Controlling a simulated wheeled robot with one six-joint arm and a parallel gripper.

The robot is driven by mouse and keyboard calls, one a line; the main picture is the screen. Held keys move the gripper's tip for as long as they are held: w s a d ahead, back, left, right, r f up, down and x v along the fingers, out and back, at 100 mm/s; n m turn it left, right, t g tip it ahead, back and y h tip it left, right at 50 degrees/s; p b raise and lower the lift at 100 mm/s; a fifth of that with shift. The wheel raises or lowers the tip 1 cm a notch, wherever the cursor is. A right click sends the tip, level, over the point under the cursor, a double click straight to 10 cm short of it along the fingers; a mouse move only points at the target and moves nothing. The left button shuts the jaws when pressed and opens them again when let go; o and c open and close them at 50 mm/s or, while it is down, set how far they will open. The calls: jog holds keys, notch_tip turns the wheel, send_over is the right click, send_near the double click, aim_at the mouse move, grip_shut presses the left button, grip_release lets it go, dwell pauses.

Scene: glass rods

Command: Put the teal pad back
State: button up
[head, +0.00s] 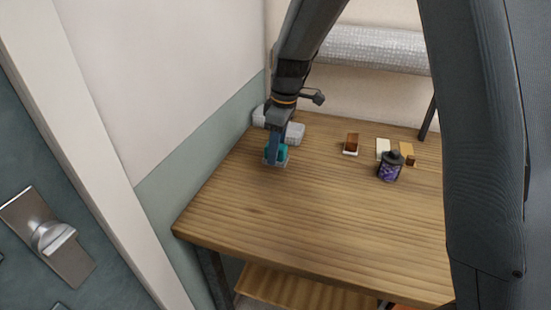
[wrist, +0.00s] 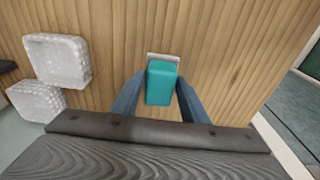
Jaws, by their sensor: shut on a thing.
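The teal pad (wrist: 162,84) is a small block between the two fingers of my gripper (wrist: 158,98), which is shut on it. In the head view the pad (head: 283,152) shows partly, behind the fingers of my gripper (head: 273,156), near the left back part of the table. A pale, flat holder (wrist: 165,57) shows just past the pad's far end in the wrist view. I cannot tell whether the pad touches it.
Grey-white speckled blocks (head: 294,134) lie at the table's back left, close to my gripper. A brown block on a white base (head: 351,144), a cream block (head: 383,149) and a dark lantern-like jar (head: 390,168) stand to the right. The wooden table's (head: 270,215) front is clear.

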aim_at(281, 147)
jog(key=shift+a+f+p, duration=0.1)
jog(key=shift+f+p, duration=0.25)
jog(key=shift+f, duration=1.6)
jog(key=shift+f, duration=0.1)
jog(key=o, duration=1.1)
jog(key=r, duration=0.4)
jog(key=d+r+b, duration=0.1)
jog(key=r, duration=0.3)
jog(key=r+b, duration=0.1)
jog(key=r, duration=0.3)
jog(key=shift+s+d, duration=0.2)
jog(key=shift+s, duration=0.05)
jog(key=s+d+f+m, duration=0.3)
jog(key=s+d+m, duration=0.1)
jog(key=s, duration=0.3)
jog(key=s+d+f+m+h, duration=0.1)
jog(key=s+d+f+m, duration=0.2)
jog(key=s+d+m, duration=0.2)
jog(key=s+d+f+m, duration=0.3)
jog(key=s+d+m, duration=0.2)
jog(key=s, duration=0.5)
jog(key=shift+s+d+f, duration=0.15)
jog(key=shift+d+f, duration=0.05)
jog(key=shift+d, duration=0.6)
